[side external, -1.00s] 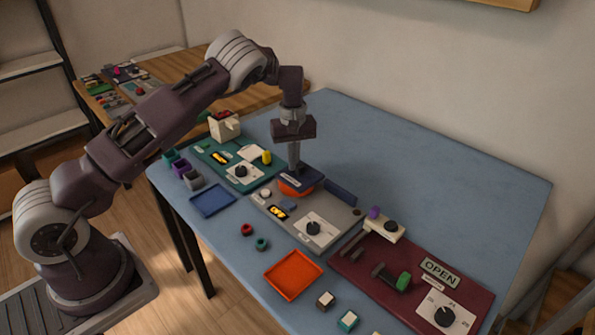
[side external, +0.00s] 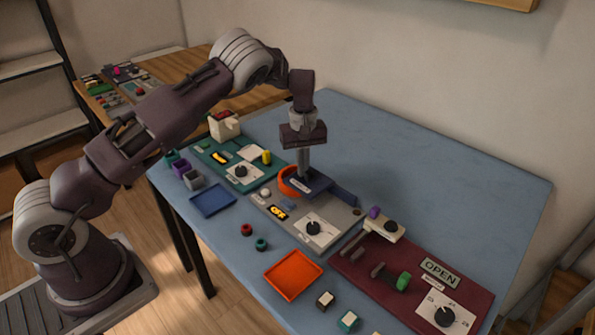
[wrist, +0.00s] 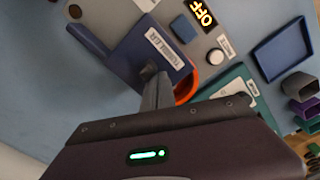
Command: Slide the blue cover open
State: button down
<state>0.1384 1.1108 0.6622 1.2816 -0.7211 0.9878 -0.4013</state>
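The blue cover (side external: 318,188) is a flat labelled plate on the grey panel (side external: 268,203). It sits partly to the right of an orange round-rimmed opening (side external: 286,183), whose left part shows uncovered. In the wrist view the cover (wrist: 137,52) lies beside the orange rim (wrist: 187,88), which is partly hidden by the cover and fingers. My gripper (side external: 304,177) points straight down with its fingertips at the cover's top. In the wrist view the fingers (wrist: 157,80) look close together at the cover's edge. Whether something thin is between them is hidden.
A dark blue strip (side external: 344,198) lies on the panel right of the cover. A teal panel (side external: 215,165) stands left and a maroon panel (side external: 465,280) right.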

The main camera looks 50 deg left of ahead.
aim_at(314, 183)
jog(key=shift+d, duration=2.8)
jog(key=shift+a, duration=0.2)
jog(key=shift+a, duration=0.45)
notch_tip(314, 183, up, 11)
